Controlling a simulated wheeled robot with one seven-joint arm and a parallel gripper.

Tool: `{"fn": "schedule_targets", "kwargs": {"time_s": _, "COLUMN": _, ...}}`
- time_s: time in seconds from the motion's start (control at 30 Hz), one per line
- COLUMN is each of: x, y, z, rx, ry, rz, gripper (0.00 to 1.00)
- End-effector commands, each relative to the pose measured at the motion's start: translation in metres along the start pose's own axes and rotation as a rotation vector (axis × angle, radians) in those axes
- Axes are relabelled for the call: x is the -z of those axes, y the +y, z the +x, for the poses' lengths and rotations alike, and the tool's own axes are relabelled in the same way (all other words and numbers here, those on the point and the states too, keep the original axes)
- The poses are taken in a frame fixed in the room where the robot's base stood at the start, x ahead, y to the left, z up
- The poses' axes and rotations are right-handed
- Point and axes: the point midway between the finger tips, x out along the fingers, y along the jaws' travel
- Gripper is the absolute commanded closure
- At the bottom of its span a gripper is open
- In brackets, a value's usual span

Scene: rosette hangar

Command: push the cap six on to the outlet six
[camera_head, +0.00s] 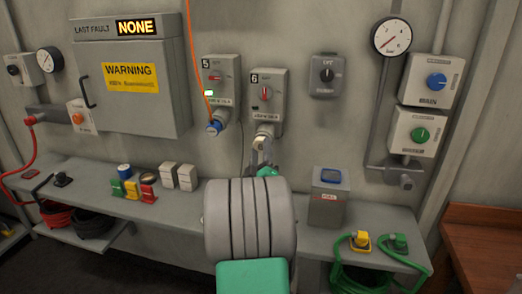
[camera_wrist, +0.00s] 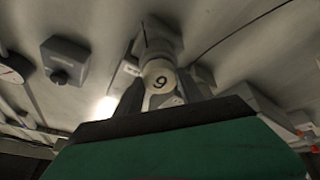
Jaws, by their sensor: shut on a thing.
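The cap six (camera_wrist: 159,79) is a pale round cap with a dark numeral, upside down in the wrist view. It sits between the two fingers of my gripper (camera_wrist: 160,98), which is shut on it. In the head view my gripper (camera_head: 261,158) is just below the grey box marked 6 (camera_head: 266,88). The outlet six (camera_head: 265,129) points down from that box, directly above my gripper. The cap is up against or very near the outlet's mouth; I cannot tell how far it is on.
Box 5 (camera_head: 220,78) stands to the left, with a blue fitting and an orange line. A grey dial box (camera_head: 327,76) is on the wall to the right. Below, the bench (camera_head: 190,205) carries small coloured blocks and a grey bin (camera_head: 328,202).

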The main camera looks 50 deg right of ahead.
Motion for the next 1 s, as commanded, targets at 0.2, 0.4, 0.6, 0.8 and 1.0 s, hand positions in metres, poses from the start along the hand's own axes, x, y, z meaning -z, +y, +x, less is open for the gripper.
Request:
{"fn": "schedule_targets", "kwargs": {"time_s": 0.2, "x": -0.001, "y": 0.001, "z": 0.004, "rx": 0.001, "ry": 0.0, "rz": 0.0, "gripper": 0.91}}
{"fn": "schedule_targets", "kwargs": {"time_s": 0.4, "x": -0.001, "y": 0.0, "z": 0.004, "rx": 0.0, "ry": 0.0, "rz": 0.001, "gripper": 0.42}}
{"fn": "schedule_targets", "kwargs": {"time_s": 0.6, "x": -0.001, "y": 0.0, "z": 0.004, "rx": 0.0, "ry": 0.0, "rz": 0.0, "gripper": 0.3}}
{"fn": "schedule_targets", "kwargs": {"time_s": 0.8, "x": -0.002, "y": -0.001, "z": 0.003, "rx": 0.001, "ry": -0.001, "rz": 0.0, "gripper": 0.3}}
{"fn": "schedule_targets", "kwargs": {"time_s": 1.0, "x": -0.004, "y": -0.005, "z": -0.021, "rx": 0.0, "ry": 0.001, "rz": 0.001, "gripper": 0.3}}
